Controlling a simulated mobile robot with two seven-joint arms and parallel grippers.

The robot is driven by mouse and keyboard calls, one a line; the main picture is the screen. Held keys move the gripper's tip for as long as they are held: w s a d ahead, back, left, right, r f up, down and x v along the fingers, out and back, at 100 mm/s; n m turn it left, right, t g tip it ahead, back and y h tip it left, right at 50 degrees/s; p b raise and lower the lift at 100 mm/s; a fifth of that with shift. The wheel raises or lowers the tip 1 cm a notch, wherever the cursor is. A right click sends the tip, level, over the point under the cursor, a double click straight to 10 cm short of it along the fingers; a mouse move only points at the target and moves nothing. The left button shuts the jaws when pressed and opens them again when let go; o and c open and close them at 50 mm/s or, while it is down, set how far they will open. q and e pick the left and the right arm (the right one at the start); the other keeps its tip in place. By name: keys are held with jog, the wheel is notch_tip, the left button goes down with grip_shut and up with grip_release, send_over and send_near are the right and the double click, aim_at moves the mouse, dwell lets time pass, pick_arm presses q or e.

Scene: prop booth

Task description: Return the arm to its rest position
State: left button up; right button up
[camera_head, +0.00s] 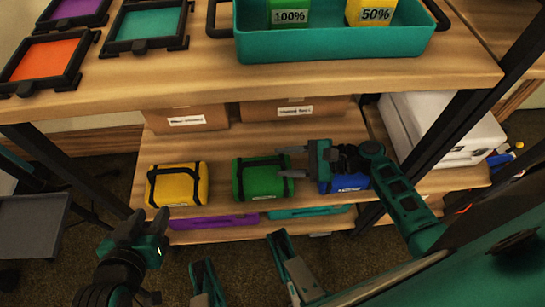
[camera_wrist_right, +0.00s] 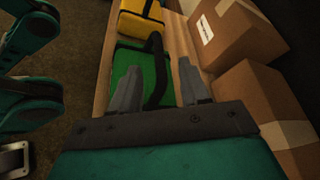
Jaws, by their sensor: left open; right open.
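My right arm reaches in from the right over the shelf in the head view. Its gripper (camera_head: 289,162) is open and empty, its fingers pointing left over the right end of a green bag (camera_head: 257,180). In the right wrist view the open fingers (camera_wrist_right: 161,72) frame part of the green bag (camera_wrist_right: 124,75) and its black strap; whether they touch it I cannot tell. A blue bag (camera_head: 345,185) is partly hidden under the right gripper. My left gripper (camera_head: 151,217) is open and empty, low at the left in front of the shelf.
A yellow bag (camera_head: 177,185) sits left of the green one. Cardboard boxes (camera_head: 187,121) stand behind, and a white case (camera_head: 440,127) at the right. The upper shelf (camera_head: 300,83) overhangs, holding a teal tray (camera_head: 335,48). Dark posts (camera_head: 70,172) flank the shelf.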

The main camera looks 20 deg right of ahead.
jog(key=shift+s+d+r, duration=0.15)
jog(key=shift+s+d, duration=0.05)
jog(key=shift+d, duration=0.1)
dwell(0.4)
